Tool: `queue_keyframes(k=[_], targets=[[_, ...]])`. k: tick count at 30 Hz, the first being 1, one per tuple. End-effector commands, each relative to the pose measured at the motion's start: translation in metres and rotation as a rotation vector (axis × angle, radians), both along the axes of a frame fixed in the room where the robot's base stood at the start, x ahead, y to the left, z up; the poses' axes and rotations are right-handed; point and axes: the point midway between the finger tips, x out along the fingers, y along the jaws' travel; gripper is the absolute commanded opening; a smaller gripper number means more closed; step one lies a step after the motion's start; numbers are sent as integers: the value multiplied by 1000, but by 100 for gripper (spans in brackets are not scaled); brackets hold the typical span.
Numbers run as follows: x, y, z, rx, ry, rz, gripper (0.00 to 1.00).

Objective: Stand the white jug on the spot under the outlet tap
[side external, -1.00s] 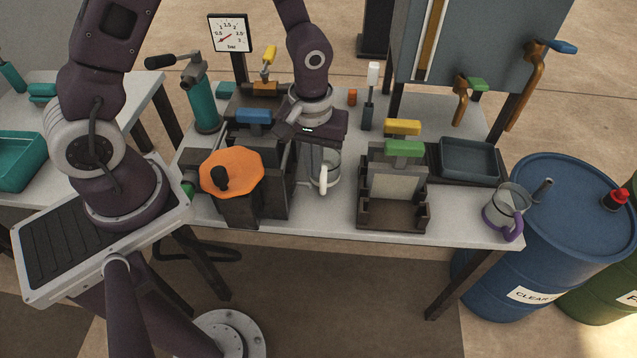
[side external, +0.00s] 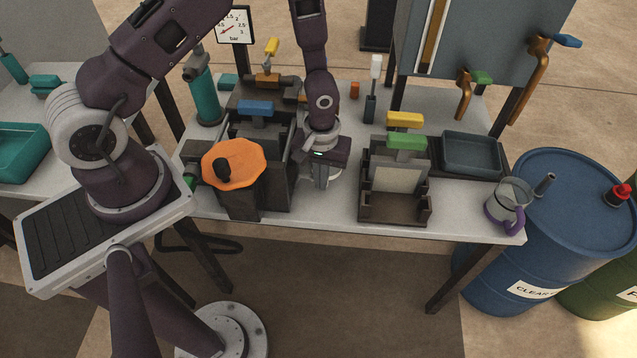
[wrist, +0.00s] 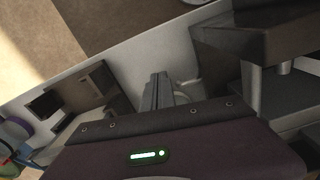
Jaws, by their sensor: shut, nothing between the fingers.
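The white jug, clear-bodied with a white handle, is mostly hidden behind my gripper in the side view. In the wrist view a pale rounded part of the jug (wrist: 188,90) shows just beside my fingers. My gripper (side external: 321,184) points down over the table, right of the dark press (side external: 275,185). It is shut and empty; its fingers also show in the wrist view (wrist: 158,85). I cannot tell whether they touch the jug. Copper taps with a green handle (side external: 465,95) and a blue handle (side external: 538,75) hang from the grey tank. I cannot tell which tap is the outlet tap.
A dark stand with yellow and green handles (side external: 395,205) is close on the right. A jug with a purple handle (side external: 510,203) stands at the table's right end, near a grey tray (side external: 470,153) and blue drum (side external: 575,230).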

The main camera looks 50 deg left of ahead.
Motion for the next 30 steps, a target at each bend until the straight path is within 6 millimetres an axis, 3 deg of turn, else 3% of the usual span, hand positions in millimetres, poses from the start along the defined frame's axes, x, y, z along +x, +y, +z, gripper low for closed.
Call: queue_keyframes(k=[9,20,30], targets=[[1,1,0,1,1,0,0],[54,39,0,1,-1,2,0],[60,44,0,0,1,-1,0]])
